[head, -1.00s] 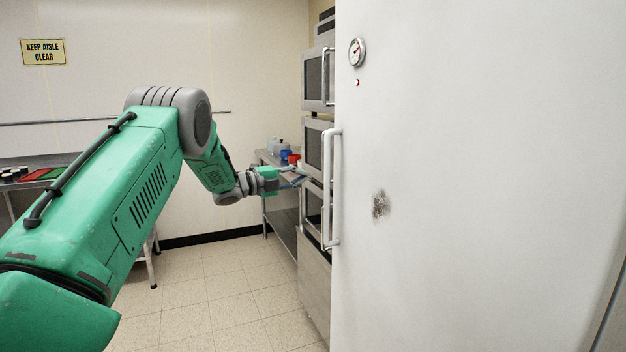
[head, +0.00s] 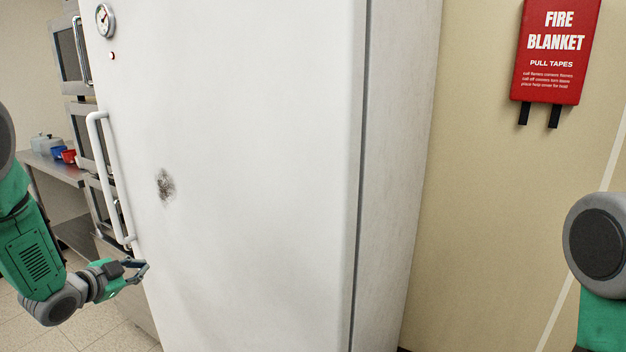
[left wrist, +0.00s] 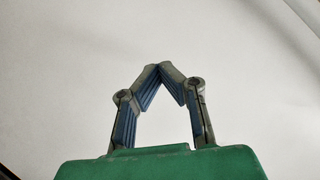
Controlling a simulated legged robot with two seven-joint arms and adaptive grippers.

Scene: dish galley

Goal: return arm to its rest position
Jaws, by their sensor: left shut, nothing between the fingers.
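My left gripper (head: 140,271) is at the lower left of the head view, in front of the lower left part of a white fridge door and below its handle. In the left wrist view the fingers (left wrist: 163,72) meet at their tips with nothing between them, against a plain pale surface. My left arm (head: 32,250) comes in from the left edge, bent at the elbow. Part of my right arm (head: 600,245) shows at the right edge; its gripper is out of view.
The tall white fridge (head: 250,150) fills the middle, its door shut, with a vertical handle (head: 108,180) and a dial (head: 105,20). Stacked ovens (head: 70,55) and a steel counter (head: 50,170) with containers stand left. A red fire blanket box (head: 556,50) hangs on the right wall.

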